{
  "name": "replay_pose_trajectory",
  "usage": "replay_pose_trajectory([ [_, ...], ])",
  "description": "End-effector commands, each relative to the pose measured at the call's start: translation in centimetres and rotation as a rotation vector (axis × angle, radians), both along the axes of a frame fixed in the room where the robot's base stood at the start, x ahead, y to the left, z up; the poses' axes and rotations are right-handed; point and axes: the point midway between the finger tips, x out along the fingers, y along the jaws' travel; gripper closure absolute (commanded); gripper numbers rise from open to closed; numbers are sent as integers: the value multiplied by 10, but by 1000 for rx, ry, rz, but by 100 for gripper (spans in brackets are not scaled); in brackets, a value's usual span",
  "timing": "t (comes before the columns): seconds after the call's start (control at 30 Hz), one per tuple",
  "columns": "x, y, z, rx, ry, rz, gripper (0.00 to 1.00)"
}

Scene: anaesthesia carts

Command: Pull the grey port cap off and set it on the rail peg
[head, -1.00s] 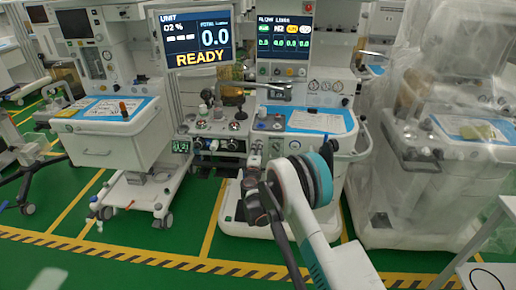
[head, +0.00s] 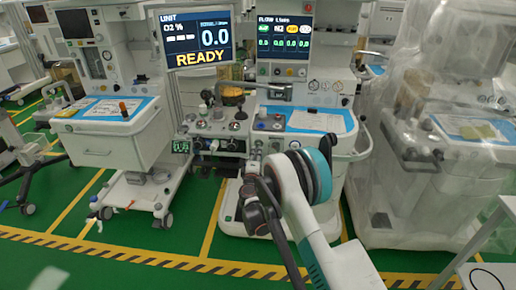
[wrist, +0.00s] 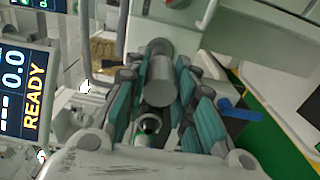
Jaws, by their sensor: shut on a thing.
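The grey port cap (wrist: 161,80) shows in the wrist view as a smooth grey cylinder between the teal-padded fingers. My gripper (wrist: 158,70) is shut on it, with a finger on each side. A rounder grey end (wrist: 158,47) lies just beyond the cylinder. A dark-centred metal ring (wrist: 148,123) shows nearer the palm; I cannot tell what it belongs to. In the head view my gripper (head: 254,160) is at the front of the middle cart, and my arm hides the cap. Whether the cap is still on its port is unclear. I cannot make out the rail peg.
The middle cart has a READY monitor (head: 197,38), a flow screen (head: 284,38) and a blue-edged worktop (head: 318,120). A white drawer cart (head: 108,142) stands to the left, a plastic-draped cart (head: 440,150) to the right. Green floor is open in front.

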Motion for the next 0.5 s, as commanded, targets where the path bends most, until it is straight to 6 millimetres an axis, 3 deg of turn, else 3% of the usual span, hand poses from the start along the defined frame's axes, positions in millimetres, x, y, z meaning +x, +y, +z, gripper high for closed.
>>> replay_pose_trajectory([
  [0.5, -8, 0, 0, 0, 0, 0, 100],
])
